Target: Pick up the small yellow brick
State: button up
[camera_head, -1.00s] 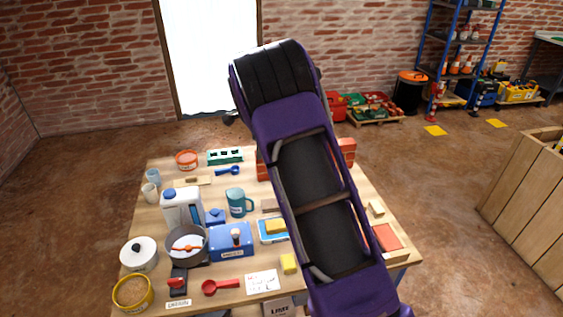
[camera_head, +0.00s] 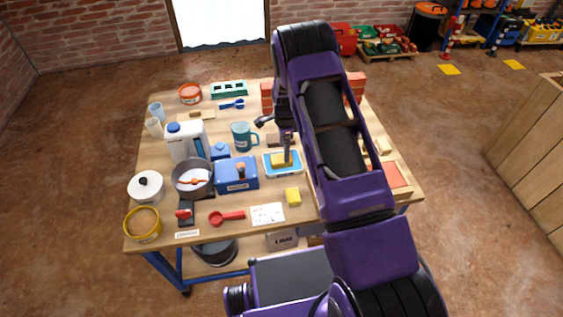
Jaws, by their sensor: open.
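A yellow block (camera_head: 277,161) lies in a shallow blue-rimmed tray (camera_head: 270,173) near the middle of the table. A second, smaller-looking yellow block (camera_head: 292,195) lies on the bare wood in front of the tray, near the table's front edge. I cannot tell from their looks which is a brick and which may be a sponge. My gripper (camera_head: 287,158) is open and points down at the right end of the block in the tray, partly covering it. Whether it touches the block is too small to tell.
A blue box (camera_head: 236,174), grey pot (camera_head: 192,178) and teal jug (camera_head: 243,136) stand left of the tray. A red scoop (camera_head: 226,217) and white card (camera_head: 267,214) lie in front. Red bricks (camera_head: 357,87) stand behind my arm, which hides part of the right side.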

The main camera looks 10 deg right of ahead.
aim_at(282, 158)
jog(key=shift+w+a+f, duration=0.1)
jog(key=shift+a+f, duration=0.05)
jog(key=shift+f, duration=0.75)
jog(key=shift+w+a+f, duration=0.1)
jog(key=shift+a+f, duration=0.05)
jog(key=shift+f, duration=0.8)
jog(key=shift+a+f, duration=0.15)
jog(key=shift+f, duration=0.75)
grip_shut()
